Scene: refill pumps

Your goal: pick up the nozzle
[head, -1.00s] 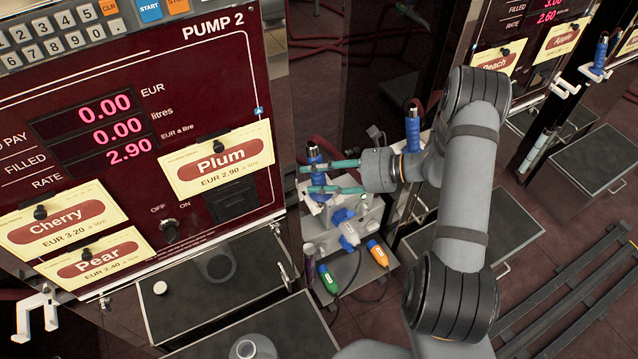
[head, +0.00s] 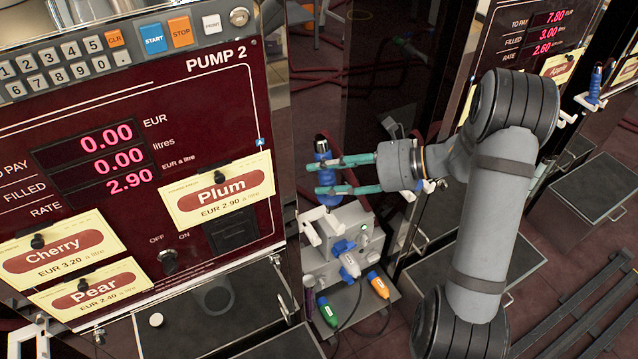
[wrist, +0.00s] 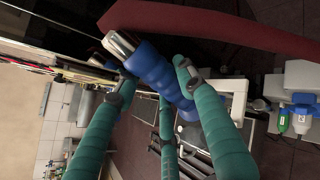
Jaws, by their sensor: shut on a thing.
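The nozzle (head: 323,172) is a blue handle with a dark and silver upper end, beside the right edge of Pump 2. My gripper (head: 330,175) comes from the right with its teal fingers closed around it. In the wrist view the blue nozzle (wrist: 150,68) lies between my gripper's fingers (wrist: 158,88), its silver end to the upper left. The nozzle stands roughly upright above the white holder (head: 309,232). Its lower end is partly hidden by a finger, so I cannot tell whether it touches anything.
Pump 2's maroon panel (head: 110,185) with label cards stands close on the left. A red hose (wrist: 215,25) passes near the nozzle.

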